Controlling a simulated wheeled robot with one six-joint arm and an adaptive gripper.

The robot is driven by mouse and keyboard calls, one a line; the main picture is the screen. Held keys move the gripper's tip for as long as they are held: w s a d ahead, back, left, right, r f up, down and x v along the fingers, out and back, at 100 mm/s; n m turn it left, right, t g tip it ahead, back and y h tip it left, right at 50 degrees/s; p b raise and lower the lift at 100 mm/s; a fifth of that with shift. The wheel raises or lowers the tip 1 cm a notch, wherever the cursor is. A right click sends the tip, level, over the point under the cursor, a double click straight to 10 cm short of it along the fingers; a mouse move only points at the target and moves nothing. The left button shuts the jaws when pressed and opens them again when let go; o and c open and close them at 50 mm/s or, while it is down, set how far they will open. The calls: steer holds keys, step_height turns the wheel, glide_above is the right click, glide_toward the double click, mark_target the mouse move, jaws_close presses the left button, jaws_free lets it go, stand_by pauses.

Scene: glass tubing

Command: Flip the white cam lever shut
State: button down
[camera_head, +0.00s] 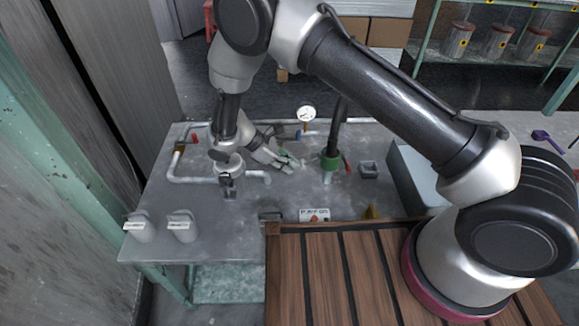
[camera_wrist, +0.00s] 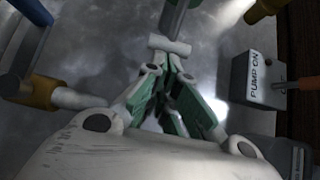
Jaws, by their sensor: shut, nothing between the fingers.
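My gripper (camera_head: 292,163) is low over the grey bench, reaching right and down from the wrist. In the wrist view its green-padded fingers (camera_wrist: 172,72) are closed together and empty. Just past the fingertips is a white crossbar-shaped piece (camera_wrist: 169,45) below a grey-green cylinder (camera_wrist: 178,18). It may be the white cam lever, but I cannot tell for sure, nor whether the fingers touch it. In the head view a green collar (camera_head: 331,165) on a dark upright hose stands right of my gripper. The lever is not clearly seen there.
White piping (camera_head: 188,179) lies left of my gripper. Two white canisters (camera_head: 140,228) (camera_head: 182,227) stand at the front left. A "PUMP ON" box (camera_wrist: 256,80) is at the right in the wrist view. A gauge (camera_head: 306,113) stands behind, and a grey bin (camera_head: 415,178) right.

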steer(key=shift+d+r, duration=0.25)
steer(key=shift+d, duration=0.3)
steer(key=v, duration=1.2)
steer(key=shift+a+f, duration=0.2)
steer(key=shift+a, duration=0.3)
steer(key=shift+w, duration=0.1)
steer(key=d+r+y, duration=0.5)
steer(key=r+y, duration=0.3)
steer(key=r, duration=0.2)
steer(key=shift+r+y, duration=0.2)
steer(key=shift+y, duration=0.1)
